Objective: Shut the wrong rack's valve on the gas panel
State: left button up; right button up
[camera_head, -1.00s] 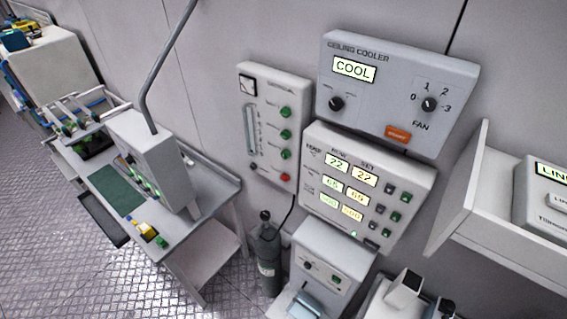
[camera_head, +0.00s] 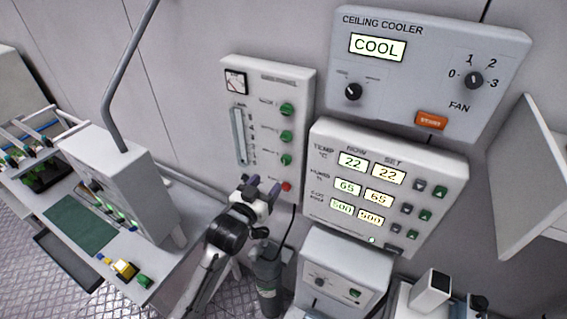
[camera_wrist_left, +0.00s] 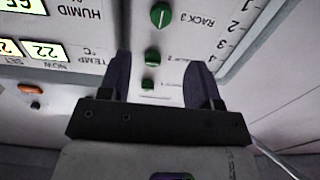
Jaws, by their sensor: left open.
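The gas panel (camera_head: 229,140) is a pale box on the wall in the head view. It has a dial, a flow gauge, three green valve knobs, upper (camera_head: 287,109), middle (camera_head: 286,136) and lower (camera_head: 286,160), and a red knob (camera_head: 286,187). My left gripper (camera_head: 262,188) is open and empty in front of the panel's lower part. In the left wrist view, upside down, the knob labelled RACK 3 (camera_wrist_left: 160,15) has a white mark along the picture's vertical. The other two green knobs (camera_wrist_left: 153,58) (camera_wrist_left: 148,85) show between my open fingers (camera_wrist_left: 160,78). Their settings are unclear.
The ceiling cooler (camera_head: 430,65) and climate panel (camera_head: 385,190) are on the wall right of the gas panel. A gas cylinder (camera_head: 268,285) stands below. A bench (camera_head: 60,265) with equipment is at left, and a shelf side (camera_head: 525,180) juts out at right.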

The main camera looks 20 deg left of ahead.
aim_at(285, 161)
pick_arm(q)
jog(key=w, duration=0.3)
jog(key=w+d+p, duration=0.1)
jog(key=w, duration=0.6)
jog(key=shift+w+d, duration=0.15)
jog(key=shift+w, duration=0.05)
jog(key=shift+c, duration=0.5)
jog(key=shift+c, duration=0.8)
jog(key=c, duration=0.7)
jog(key=shift+o, duration=0.2)
